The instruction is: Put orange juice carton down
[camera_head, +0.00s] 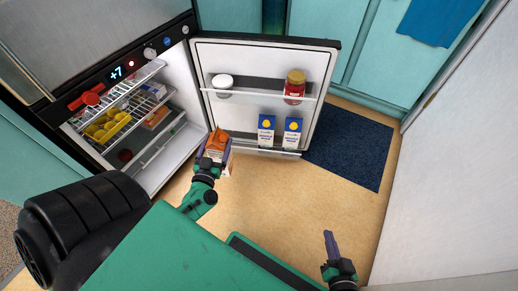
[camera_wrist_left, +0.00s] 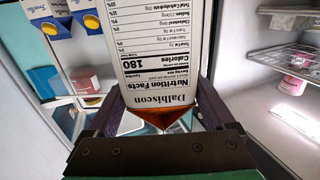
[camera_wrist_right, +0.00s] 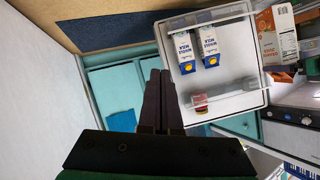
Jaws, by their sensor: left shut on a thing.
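The orange juice carton (camera_head: 217,139), white with an orange top, is in my left gripper (camera_head: 213,147), in front of the open fridge and beside the lower edge of its door. In the left wrist view the carton (camera_wrist_left: 155,50) shows its nutrition panel between the two fingers, and the gripper is shut on it. The carton (camera_wrist_right: 278,38) also shows at the upper right of the right wrist view. What lies under the carton is hidden. My right gripper (camera_head: 330,240) is low at the right of the head view, away from everything. Its fingers (camera_wrist_right: 157,85) are together and empty.
The fridge door (camera_head: 262,60) stands open. Its lower shelf holds two milk cartons (camera_head: 266,128) (camera_head: 292,130); its upper shelf holds a red jar (camera_head: 294,88) and a white tub (camera_head: 222,82). Wire racks (camera_head: 128,92) with yellow items are inside the fridge. A dark mat (camera_head: 350,145) lies on the floor.

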